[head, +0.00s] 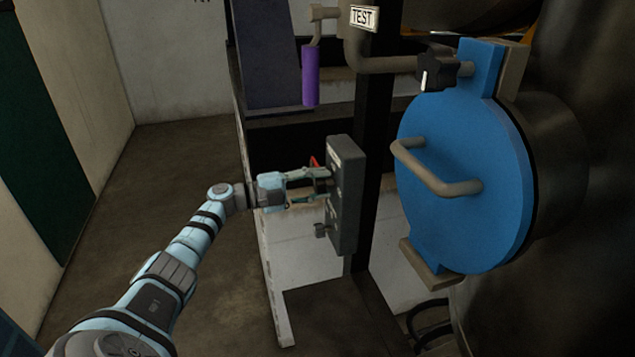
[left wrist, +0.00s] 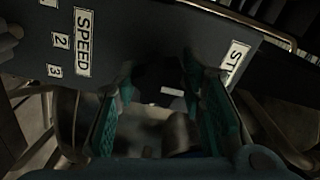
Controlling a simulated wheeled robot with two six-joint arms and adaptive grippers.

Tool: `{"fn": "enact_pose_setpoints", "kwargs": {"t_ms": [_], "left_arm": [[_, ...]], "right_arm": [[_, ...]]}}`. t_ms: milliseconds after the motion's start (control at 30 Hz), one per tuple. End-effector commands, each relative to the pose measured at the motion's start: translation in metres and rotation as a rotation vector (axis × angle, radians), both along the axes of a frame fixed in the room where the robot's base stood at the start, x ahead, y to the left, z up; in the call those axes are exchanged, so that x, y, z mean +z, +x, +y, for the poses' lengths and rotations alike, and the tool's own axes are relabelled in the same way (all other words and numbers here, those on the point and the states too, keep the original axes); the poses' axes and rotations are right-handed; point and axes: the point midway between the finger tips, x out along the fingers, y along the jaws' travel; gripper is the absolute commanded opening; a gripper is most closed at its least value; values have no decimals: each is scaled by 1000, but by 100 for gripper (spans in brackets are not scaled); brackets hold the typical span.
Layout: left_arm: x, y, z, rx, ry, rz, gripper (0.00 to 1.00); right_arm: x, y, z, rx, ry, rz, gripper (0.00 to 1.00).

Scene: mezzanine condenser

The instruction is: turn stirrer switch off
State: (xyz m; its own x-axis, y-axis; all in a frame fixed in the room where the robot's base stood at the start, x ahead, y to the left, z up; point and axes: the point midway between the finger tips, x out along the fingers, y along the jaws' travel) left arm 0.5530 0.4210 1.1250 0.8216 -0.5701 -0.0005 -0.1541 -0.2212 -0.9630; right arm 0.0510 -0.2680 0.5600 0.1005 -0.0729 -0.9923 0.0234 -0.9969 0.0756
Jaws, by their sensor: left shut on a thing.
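A dark grey control box (head: 345,195) is mounted on a dark upright post in the head view. My left gripper (head: 326,186) reaches it from the left, with its fingertips at the box's face. In the left wrist view the two green fingers (left wrist: 163,98) stand on either side of a dark switch knob (left wrist: 172,91) with a white mark, and are shut on it. A partly hidden label starting "ST" (left wrist: 235,62) is beside it. A red part (head: 314,161) shows above the fingers in the head view. My right gripper is not in view.
A lower knob (head: 321,230) sticks out of the box. A "SPEED" label (left wrist: 83,40) with numbers is on its face. A blue round hatch (head: 465,170) with a handle is to the right. A purple cylinder (head: 310,75) hangs above. Floor is clear at left.

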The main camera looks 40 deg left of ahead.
Motion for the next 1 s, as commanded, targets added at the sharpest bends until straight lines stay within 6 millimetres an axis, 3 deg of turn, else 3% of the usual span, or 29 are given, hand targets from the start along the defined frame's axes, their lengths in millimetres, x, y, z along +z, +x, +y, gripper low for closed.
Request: {"fn": "enact_pose_setpoints", "kwargs": {"t_ms": [367, 400, 500, 833, 1000], "left_arm": [[0, 0, 0, 0, -5, 3, 8], [0, 0, 0, 0, -5, 3, 43], [0, 0, 0, 0, -4, 3, 57], [0, -2, 2, 1, -3, 3, 57], [-2, -28, 20, 1, 0, 8, 57]], "right_arm": [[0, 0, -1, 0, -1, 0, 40], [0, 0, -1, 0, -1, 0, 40], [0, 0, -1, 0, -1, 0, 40], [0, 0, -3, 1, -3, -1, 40], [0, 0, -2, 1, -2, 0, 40]]}}
